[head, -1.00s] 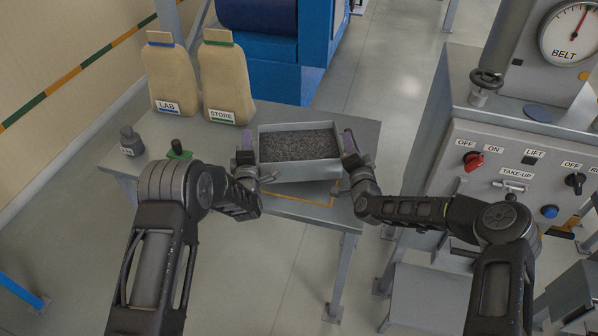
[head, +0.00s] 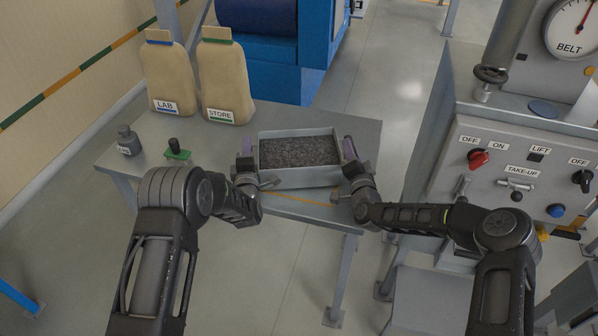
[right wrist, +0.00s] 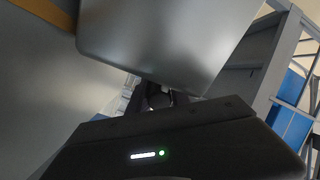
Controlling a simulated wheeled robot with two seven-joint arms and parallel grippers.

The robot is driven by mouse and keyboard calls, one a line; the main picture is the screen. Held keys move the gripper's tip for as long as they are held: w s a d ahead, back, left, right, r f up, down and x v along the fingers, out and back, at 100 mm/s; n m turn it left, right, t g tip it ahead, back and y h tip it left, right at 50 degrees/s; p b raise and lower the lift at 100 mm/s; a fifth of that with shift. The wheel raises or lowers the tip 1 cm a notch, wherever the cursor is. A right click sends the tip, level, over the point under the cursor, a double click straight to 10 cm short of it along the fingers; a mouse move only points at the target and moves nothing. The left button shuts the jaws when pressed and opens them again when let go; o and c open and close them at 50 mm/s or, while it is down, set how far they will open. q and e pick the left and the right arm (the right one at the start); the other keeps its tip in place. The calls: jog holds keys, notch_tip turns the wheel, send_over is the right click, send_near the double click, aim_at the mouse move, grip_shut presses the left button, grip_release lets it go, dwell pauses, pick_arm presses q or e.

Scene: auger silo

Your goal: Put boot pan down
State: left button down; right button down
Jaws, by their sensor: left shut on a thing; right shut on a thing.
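The boot pan (head: 300,178) is a grey rectangular pan filled with dark granular material. In the head view it is level, over the front part of the grey table (head: 350,130), inside or above an orange outline (head: 305,199). I cannot tell whether its underside touches the table. My left gripper (head: 247,165) is shut on the pan's left end. My right gripper (head: 350,160) is shut on its right end. In the right wrist view the pan's smooth grey wall (right wrist: 160,40) fills the upper middle.
Two tan bags, LAB (head: 170,80) and STORE (head: 226,85), stand at the table's back left. A dark bottle (head: 129,140) and a green-based tool (head: 177,151) sit at the left. A control panel (head: 520,165) stands to the right, beyond a floor gap.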

pick_arm(q)
jog(key=shift+w+r, duration=0.15)
jog(key=shift+r, duration=0.05)
jog(key=c, duration=1.7)
grip_release()
jog(key=shift+f, duration=0.45)
pick_arm(e)
jog(key=c, duration=1.6)
grip_release()
jog(key=shift+f, duration=0.35)
jog(key=shift+c, duration=0.2)
pick_arm(q)
jog(key=o, duration=0.3)
jog(key=shift+s+r, duration=0.2)
jog(key=shift+s, duration=0.05)
pick_arm(e)
jog(key=o, duration=0.3)
jog(key=shift+s+r, duration=0.2)
jog(key=shift+r, duration=0.05)
pick_arm(q)
jog(key=shift+o, duration=1)
pick_arm(e)
jog(key=shift+o, duration=0.8)
jog(key=shift+w, duration=0.1)
pick_arm(q)
jog(key=shift+s, duration=0.15)
